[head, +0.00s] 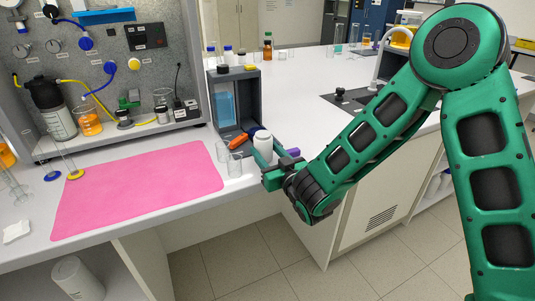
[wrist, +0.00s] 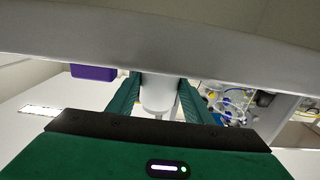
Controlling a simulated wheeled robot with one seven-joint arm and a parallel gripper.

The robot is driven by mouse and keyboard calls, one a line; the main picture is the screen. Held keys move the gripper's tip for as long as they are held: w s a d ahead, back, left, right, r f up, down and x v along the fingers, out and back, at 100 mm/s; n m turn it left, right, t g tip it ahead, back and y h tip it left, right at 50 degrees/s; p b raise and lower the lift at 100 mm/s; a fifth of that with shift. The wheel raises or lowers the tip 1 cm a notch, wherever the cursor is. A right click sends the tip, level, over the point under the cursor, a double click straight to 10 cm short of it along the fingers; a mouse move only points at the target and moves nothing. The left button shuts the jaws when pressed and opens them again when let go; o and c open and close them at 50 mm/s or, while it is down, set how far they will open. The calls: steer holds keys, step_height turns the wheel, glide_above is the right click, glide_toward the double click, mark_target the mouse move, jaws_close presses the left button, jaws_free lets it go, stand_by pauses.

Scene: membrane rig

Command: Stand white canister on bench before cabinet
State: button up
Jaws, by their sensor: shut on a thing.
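The white canister (head: 263,145) is between the green fingers of my gripper (head: 268,157), near the front edge of the bench (head: 300,93). It looks upright in the head view. In the wrist view the canister (wrist: 158,94) sits between both fingers (wrist: 159,84), and its far end is cut off by a pale grey surface. I cannot tell whether its base touches the bench. A small dark grey open-fronted cabinet (head: 236,72) stands just behind and left of the canister, with a blue panel inside.
An orange item (head: 238,141) and clear beakers (head: 235,165) stand left of my gripper. A purple block (head: 293,152) lies right of the canister and also shows in the wrist view (wrist: 93,72). A pink mat (head: 140,190) covers the left bench. Bench space behind is mostly clear.

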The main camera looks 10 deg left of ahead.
steer(key=o, duration=1.2)
steer(key=shift+f, duration=0.1)
